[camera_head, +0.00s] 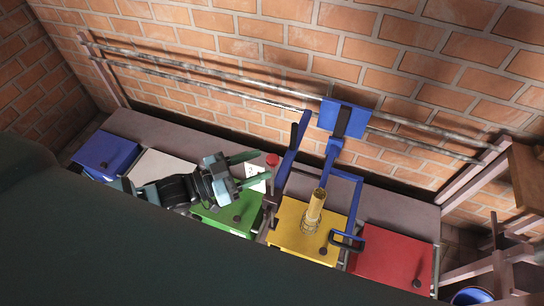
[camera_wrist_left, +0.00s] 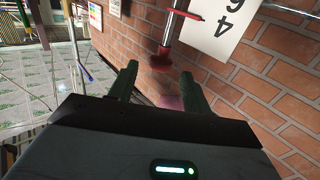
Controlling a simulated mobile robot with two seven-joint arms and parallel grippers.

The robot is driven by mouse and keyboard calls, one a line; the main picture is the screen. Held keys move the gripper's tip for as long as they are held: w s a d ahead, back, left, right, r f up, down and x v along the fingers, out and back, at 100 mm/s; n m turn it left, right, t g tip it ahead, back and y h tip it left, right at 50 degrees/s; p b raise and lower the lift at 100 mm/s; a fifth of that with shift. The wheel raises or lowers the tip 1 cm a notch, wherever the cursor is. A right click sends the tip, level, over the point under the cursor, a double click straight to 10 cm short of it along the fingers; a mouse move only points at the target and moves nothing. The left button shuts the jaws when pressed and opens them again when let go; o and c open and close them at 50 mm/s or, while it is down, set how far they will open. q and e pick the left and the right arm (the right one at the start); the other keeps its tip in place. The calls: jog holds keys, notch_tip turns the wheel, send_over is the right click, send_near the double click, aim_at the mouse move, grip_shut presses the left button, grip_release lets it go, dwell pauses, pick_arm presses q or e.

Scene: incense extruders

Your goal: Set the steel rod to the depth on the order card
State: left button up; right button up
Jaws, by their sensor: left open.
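My left gripper (camera_head: 262,167) is open, with its two green fingers pointing right over the bench. A red knob (camera_head: 272,160) shows just by its fingertips, and the white order card (camera_head: 257,184) shows partly between and below the fingers. In the left wrist view the open fingers (camera_wrist_left: 161,78) are on either side of the red knob (camera_wrist_left: 161,58), which sits at the end of the steel rod (camera_wrist_left: 173,25). A red pointer (camera_wrist_left: 184,15) sticks out sideways from the rod. The card (camera_wrist_left: 222,28) shows a turned 4 and a cut-off digit. My right gripper is not in view.
Blue (camera_head: 106,153), green (camera_head: 228,214), yellow (camera_head: 290,238) and red (camera_head: 392,258) panels line the bench. A gold cylinder (camera_head: 314,204) stands over the yellow panel. The brick wall is close behind.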

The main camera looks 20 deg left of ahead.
aim_at(267, 162)
pick_arm(q)
jog(key=x, duration=0.5)
jog(key=shift+a, duration=0.1)
grip_shut()
